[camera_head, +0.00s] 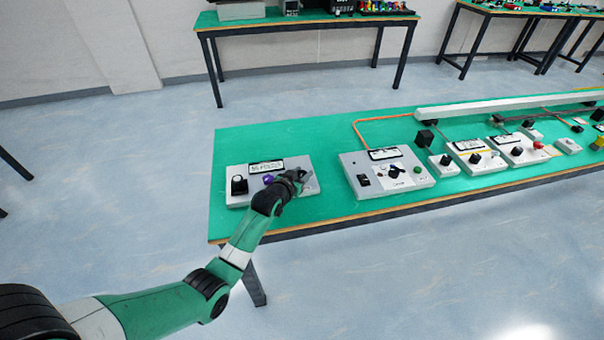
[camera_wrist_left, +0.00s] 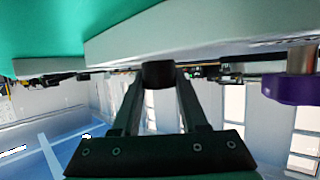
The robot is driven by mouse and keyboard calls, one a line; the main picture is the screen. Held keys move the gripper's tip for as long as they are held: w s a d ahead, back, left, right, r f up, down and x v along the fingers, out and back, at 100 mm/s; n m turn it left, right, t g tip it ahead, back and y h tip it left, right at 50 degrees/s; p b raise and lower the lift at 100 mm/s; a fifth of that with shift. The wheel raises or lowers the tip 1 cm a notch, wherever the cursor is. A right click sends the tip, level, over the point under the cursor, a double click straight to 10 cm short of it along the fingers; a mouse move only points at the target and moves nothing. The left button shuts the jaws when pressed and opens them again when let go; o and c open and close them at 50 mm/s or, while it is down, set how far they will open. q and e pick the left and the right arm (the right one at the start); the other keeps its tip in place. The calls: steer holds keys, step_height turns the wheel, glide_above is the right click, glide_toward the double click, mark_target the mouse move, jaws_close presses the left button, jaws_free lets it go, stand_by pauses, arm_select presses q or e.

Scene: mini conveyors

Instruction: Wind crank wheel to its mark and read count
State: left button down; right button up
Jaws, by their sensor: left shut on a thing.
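A grey panel box (camera_head: 234,198) lies at the left end of the green table. It carries a black round knob (camera_head: 239,185), a white label or display (camera_head: 266,167) and a purple part (camera_head: 268,179). My left gripper (camera_head: 297,178) is over the right part of this box, its arm coming from the lower left. In the left wrist view the fingers (camera_wrist_left: 158,88) are shut on a small black piece (camera_wrist_left: 158,74) beside the box's grey face. The purple part on a metal stem (camera_wrist_left: 291,87) shows at the right there. No mark or count is legible.
A second grey box (camera_head: 412,181) with a dial and a green button stands to the right. More small boxes and a long white rail (camera_head: 500,105) lie further right. The green table (camera_head: 275,138) is bare behind the left box.

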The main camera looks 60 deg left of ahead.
arm_select(q)
steer(key=shift+n+g+y, duration=0.3)
steer(key=shift+n+b, duration=0.3)
steer(key=n+g+y+b, duration=0.2)
steer(key=shift+w+f+b, duration=0.1)
steer(key=shift+f+b, duration=0.1)
steer(key=shift+b, duration=0.2)
steer(key=shift+r+n+g+y, duration=0.2)
steer(key=shift+n+g+y, duration=0.1)
steer(key=shift+n+g, duration=0.25)
steer(key=shift+r+n+g+y+p, duration=0.3)
steer(key=shift+n+g+p, duration=0.15)
steer(key=shift+g+p, duration=0.35)
steer(key=shift+n+g+p, duration=0.25)
steer(key=shift+n+p, duration=0.15)
steer(key=shift+p, duration=0.4)
steer(key=shift+f+n+g+y+p, duration=0.15)
steer(key=shift+n+g+y+p, duration=0.15)
steer(key=shift+n+g+p, duration=0.6)
steer(key=shift+f+p, duration=0.1)
steer(key=shift+p, duration=0.45)
